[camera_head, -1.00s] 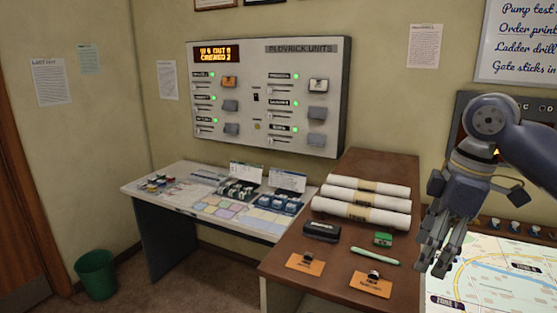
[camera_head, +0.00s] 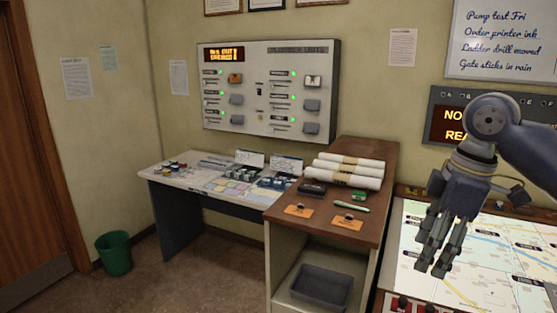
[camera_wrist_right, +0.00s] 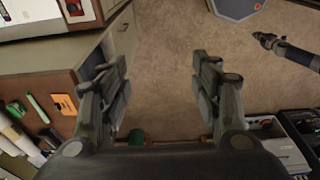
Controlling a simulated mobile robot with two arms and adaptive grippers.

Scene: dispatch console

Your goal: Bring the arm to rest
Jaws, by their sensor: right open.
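My right gripper (camera_head: 440,243) hangs from my right arm at the right side of the head view, fingers pointing down, in front of the lit map table (camera_head: 480,250). In the right wrist view the same gripper (camera_wrist_right: 160,100) has its two fingers wide apart with only carpet between them. It is open and empty. My left gripper does not show in the head view. A dark arm tip at the upper right of the wrist view (camera_wrist_right: 268,42) may be my left one; its jaw state is unclear.
A brown cabinet (camera_head: 375,205) stands left of the gripper, with rolled papers (camera_head: 350,172), two orange tags and a green pen on top and a grey bin (camera_head: 320,287) on its shelf. A desk (camera_head: 180,192), wall panel (camera_head: 270,90) and green wastebasket (camera_head: 114,254) are further left. Carpet is clear in front.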

